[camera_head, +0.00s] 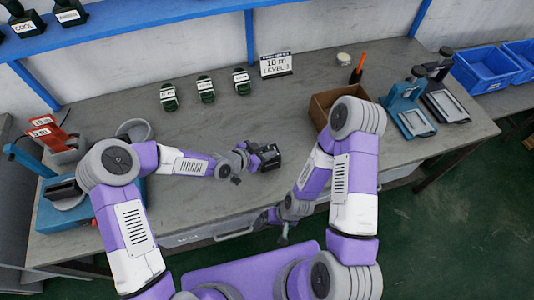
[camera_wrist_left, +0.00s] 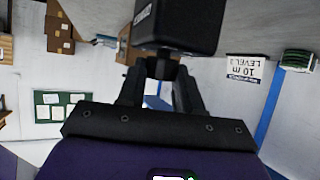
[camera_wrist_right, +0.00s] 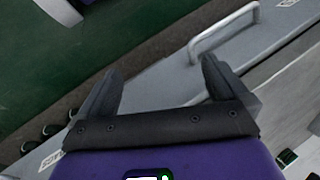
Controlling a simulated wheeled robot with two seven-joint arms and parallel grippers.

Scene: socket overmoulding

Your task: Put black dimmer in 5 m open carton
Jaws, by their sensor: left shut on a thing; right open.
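The black dimmer (camera_head: 266,157) is held by my left gripper (camera_head: 246,161) above the middle of the bench. In the left wrist view the dimmer (camera_wrist_left: 180,25) is a dark block with a small white label, and its narrow neck is between the fingers (camera_wrist_left: 158,88). A brown open carton (camera_head: 320,112) stands on the bench to the right of the dimmer, partly hidden by my right arm. I see no 5 m mark on it. My right gripper (camera_head: 284,236) is open and empty at the bench's front edge; its spread fingers show in the right wrist view (camera_wrist_right: 160,75).
Three dark labelled units (camera_head: 205,90) and a "10 m LEVEL 3" sign (camera_head: 276,64) stand at the back. Red tags (camera_head: 47,132) are at the left. The middle of the bench is mostly clear.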

